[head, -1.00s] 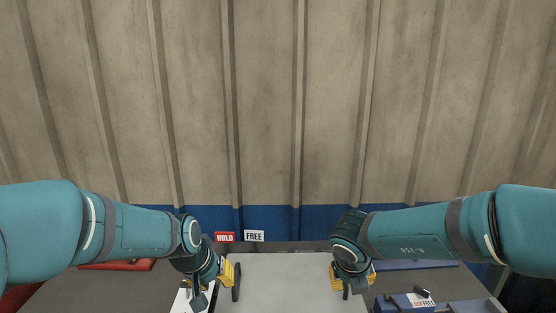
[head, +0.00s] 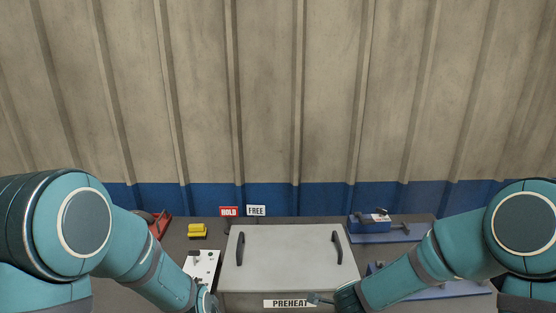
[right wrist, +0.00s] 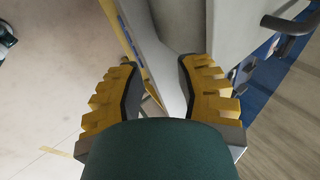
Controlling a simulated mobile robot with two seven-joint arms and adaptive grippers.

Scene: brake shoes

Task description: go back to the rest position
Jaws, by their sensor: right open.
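In the right wrist view my right gripper (right wrist: 157,66) is open, its two yellow-padded fingers apart with nothing between them. It hangs beside a grey box wall, with pale floor below. In the head view my right forearm (head: 395,287) slants in from the right and ends at the lower front of the preheat box. My left forearm (head: 150,272) comes in from the left and ends at the bottom edge near the white panel. The left gripper's fingers are not visible.
The grey preheat box (head: 290,254) with two black handles stands mid-table. A white panel (head: 203,264), yellow block (head: 197,230) and red fixture (head: 158,224) are left. Blue fixtures (head: 372,224) are right. HOLD (head: 229,211) and FREE (head: 256,210) signs stand behind.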

